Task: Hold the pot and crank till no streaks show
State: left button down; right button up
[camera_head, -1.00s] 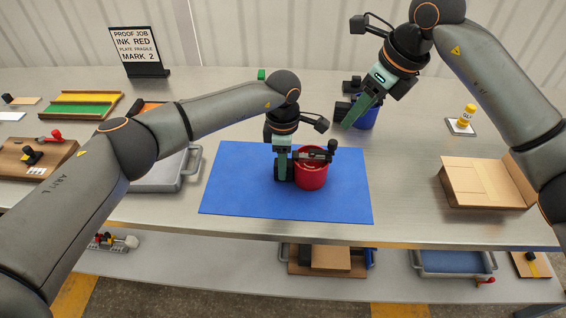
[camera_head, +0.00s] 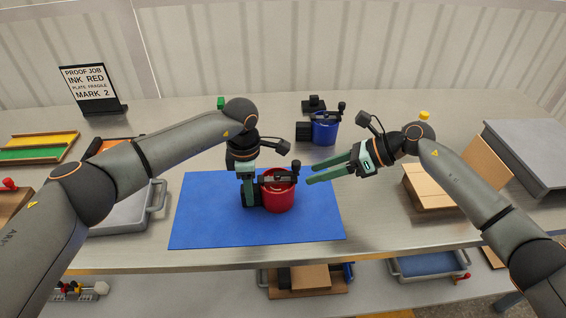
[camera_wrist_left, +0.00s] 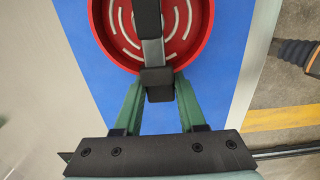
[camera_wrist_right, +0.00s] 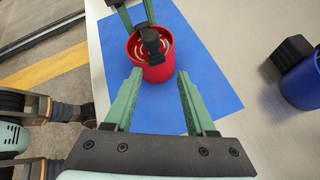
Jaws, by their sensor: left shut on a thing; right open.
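A red pot (camera_head: 279,196) stands upright on the blue mat (camera_head: 205,215), with a dark crank bar and upright black knob (camera_head: 296,167) across its top. In the left wrist view, the red pot (camera_wrist_left: 193,50) shows pale curved streaks inside. My left gripper (camera_head: 247,200) points down at the pot's left side and is shut on the pot's black side handle (camera_wrist_left: 158,85). My right gripper (camera_head: 308,176) is open and empty, level, to the right of the pot with its fingertips towards the crank knob. The right wrist view shows the red pot (camera_wrist_right: 156,65) ahead, beyond the open fingers.
A blue pot (camera_head: 325,130) with its own crank stands behind the mat. A cardboard box (camera_head: 428,190) is at the right, partly behind my right arm. A grey tray (camera_head: 125,215) is left of the mat. A sign (camera_head: 90,87) reads ink red, mark 2.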

jog(key=a+n+y, duration=0.1)
jog(key=a+y, duration=0.1)
jog(key=a+r+n+y, duration=0.1)
jog(key=a+y, duration=0.1)
jog(key=a, duration=0.1)
jog(key=w+a+n+t+y, duration=0.1)
jog(key=a+y, duration=0.1)
jog(key=a, duration=0.1)
jog(key=shift+a+r+y, duration=0.15)
jog(key=shift+y, duration=0.25)
dwell(0.5)
grip_shut()
dwell(0.3)
